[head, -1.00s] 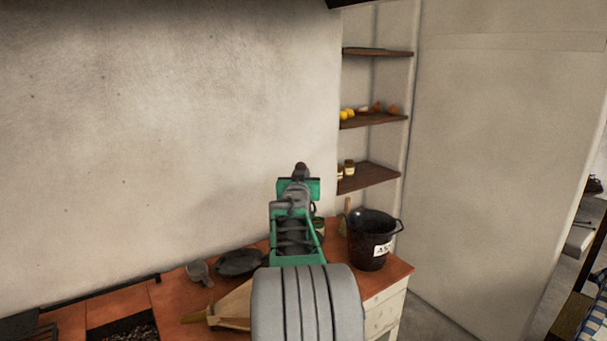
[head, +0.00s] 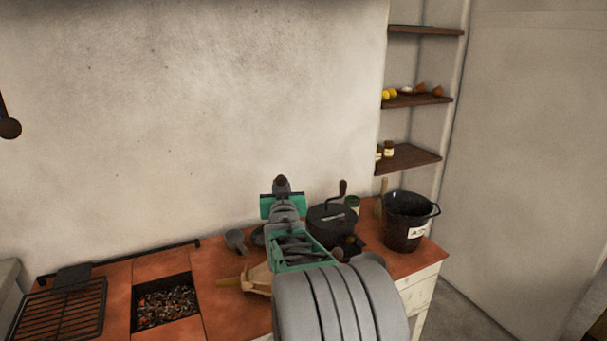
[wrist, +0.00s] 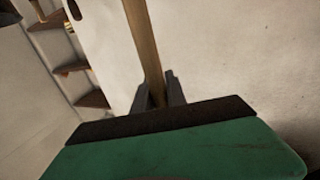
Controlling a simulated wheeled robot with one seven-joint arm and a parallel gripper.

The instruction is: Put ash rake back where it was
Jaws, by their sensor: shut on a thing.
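In the wrist view, my gripper (wrist: 160,88) is shut on a long wooden handle (wrist: 147,45), likely the ash rake's. The handle runs up out of the top of that view, and the rake's head is not visible. In the head view, my gripper (head: 282,190) is above the counter, in front of the pale wall. The rake cannot be clearly made out there, as my arm covers that area.
The tiled counter (head: 225,312) carries a grill grate (head: 60,310), an ember pit (head: 167,322), bellows (head: 258,282), a dark pot with a crank (head: 330,222) and a black labelled bucket (head: 405,232). Wall shelves (head: 415,158) stand behind. A dark round-ended utensil (head: 9,128) hangs far left.

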